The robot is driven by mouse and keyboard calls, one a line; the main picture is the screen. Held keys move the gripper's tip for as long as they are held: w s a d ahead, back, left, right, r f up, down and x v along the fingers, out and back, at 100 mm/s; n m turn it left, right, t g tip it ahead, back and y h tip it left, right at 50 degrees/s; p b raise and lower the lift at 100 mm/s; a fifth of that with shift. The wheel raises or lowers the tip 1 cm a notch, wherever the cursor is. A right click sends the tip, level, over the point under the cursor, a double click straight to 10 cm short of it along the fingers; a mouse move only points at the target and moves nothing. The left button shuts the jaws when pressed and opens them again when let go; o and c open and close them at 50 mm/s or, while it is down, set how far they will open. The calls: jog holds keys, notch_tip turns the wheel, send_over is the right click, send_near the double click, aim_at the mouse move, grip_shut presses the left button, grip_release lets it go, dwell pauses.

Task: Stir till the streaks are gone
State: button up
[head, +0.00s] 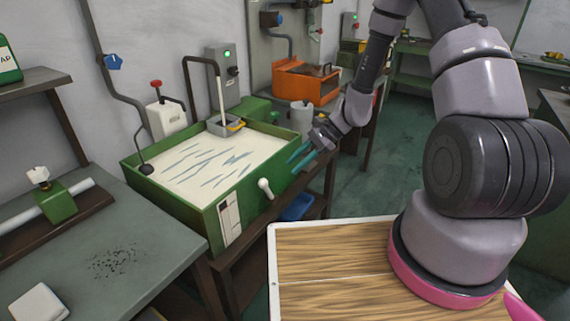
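A green open tank (205,222) holds cream-coloured liquid (192,177) with several blue-grey streaks across its surface. My gripper (299,156) is just beyond the tank's right rim, with two teal fingers pointing left toward it. The fingers look apart, with nothing seen between them. A grey block with a yellow part (235,126) sits at the tank's back edge, under a bent pipe. A black ball on a curved rod (146,169) is at the left rim. I cannot make out a clear stirring tool.
A grey bench (95,255) with dark specks and a white block stands at left. A blue bin (297,207) is below the tank's right side. An orange machine (305,84) stands behind; green floor is clear at right.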

jog(key=n+g+y, duration=0.2)
jog(key=g+y, duration=0.3)
jog(key=y, duration=0.3)
send_over(274, 200)
notch_tip(274, 200, down, 8)
jog(key=shift+f, duration=0.25)
grip_shut()
dwell(1.5)
